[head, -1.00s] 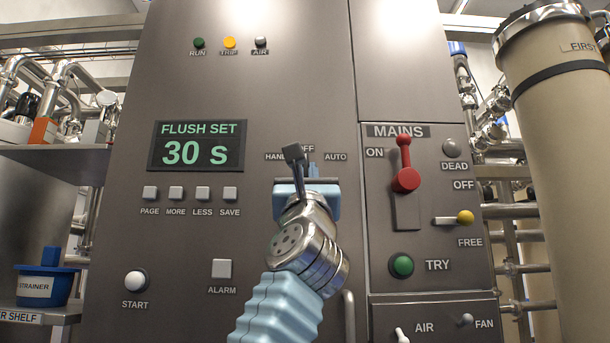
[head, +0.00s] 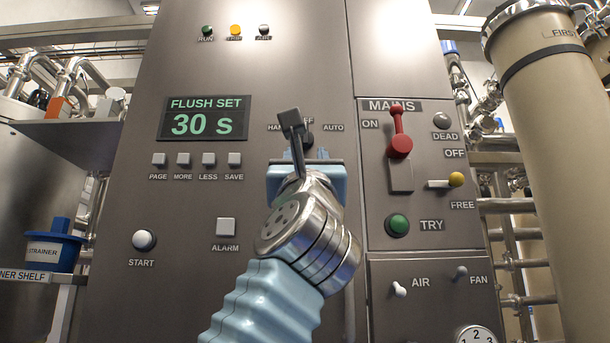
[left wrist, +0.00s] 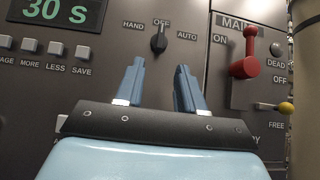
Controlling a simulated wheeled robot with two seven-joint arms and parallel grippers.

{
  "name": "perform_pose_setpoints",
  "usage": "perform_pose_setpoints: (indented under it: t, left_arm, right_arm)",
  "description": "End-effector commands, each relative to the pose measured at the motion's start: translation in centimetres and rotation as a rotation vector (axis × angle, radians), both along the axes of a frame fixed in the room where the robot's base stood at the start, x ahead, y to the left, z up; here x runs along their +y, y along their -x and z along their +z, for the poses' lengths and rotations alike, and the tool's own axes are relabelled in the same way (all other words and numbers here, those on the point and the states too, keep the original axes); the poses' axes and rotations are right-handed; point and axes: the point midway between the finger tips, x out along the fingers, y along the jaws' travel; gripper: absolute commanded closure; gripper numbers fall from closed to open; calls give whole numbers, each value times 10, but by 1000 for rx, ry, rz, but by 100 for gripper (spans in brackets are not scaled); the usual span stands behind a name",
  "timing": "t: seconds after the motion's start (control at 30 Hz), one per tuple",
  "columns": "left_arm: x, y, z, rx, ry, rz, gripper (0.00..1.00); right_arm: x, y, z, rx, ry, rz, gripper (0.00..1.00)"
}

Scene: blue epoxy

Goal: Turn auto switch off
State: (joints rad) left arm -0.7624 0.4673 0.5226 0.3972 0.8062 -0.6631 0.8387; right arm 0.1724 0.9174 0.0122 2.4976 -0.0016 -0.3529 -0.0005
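The selector switch is a dark knob marked HAND, OFF and AUTO. In the left wrist view the knob (left wrist: 159,40) stands nearly upright, its upper end towards OFF. In the head view the knob (head: 308,139) is partly hidden by a grey part of my left gripper. My left gripper (left wrist: 158,65) is open and empty, its two blue fingers spread below the knob and apart from it in the wrist picture. It also shows in the head view (head: 309,153), in front of the panel just under the knob. My right gripper is not in view.
Right of the knob is the red MAINS lever (head: 400,142), with a yellow-tipped lever (head: 454,180) and a green TRY button (head: 397,224) below. A display (head: 205,118) reads FLUSH SET 30 s. A START button (head: 143,240) and ALARM button (head: 226,227) are lower left.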

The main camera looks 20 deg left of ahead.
Motion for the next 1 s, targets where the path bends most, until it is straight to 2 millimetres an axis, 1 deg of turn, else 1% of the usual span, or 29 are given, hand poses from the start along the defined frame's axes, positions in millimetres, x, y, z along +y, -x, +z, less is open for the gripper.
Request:
perform_pose_setpoints:
  t: [0.03, 0.2, 0.37, 1.0]
  left_arm:
    - [-1, 6, -11, -2, -1, -1, 62]
    - [-5, 18, -20, 0, -1, 1, 62]
    - [-6, 21, -22, 1, 0, 1, 62]
    - [-6, 21, -22, 1, 0, 0, 62]
  right_arm:
    - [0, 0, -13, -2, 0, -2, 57]
    - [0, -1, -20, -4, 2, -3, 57]
    - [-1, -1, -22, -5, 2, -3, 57]
    - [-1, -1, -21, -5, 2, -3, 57]
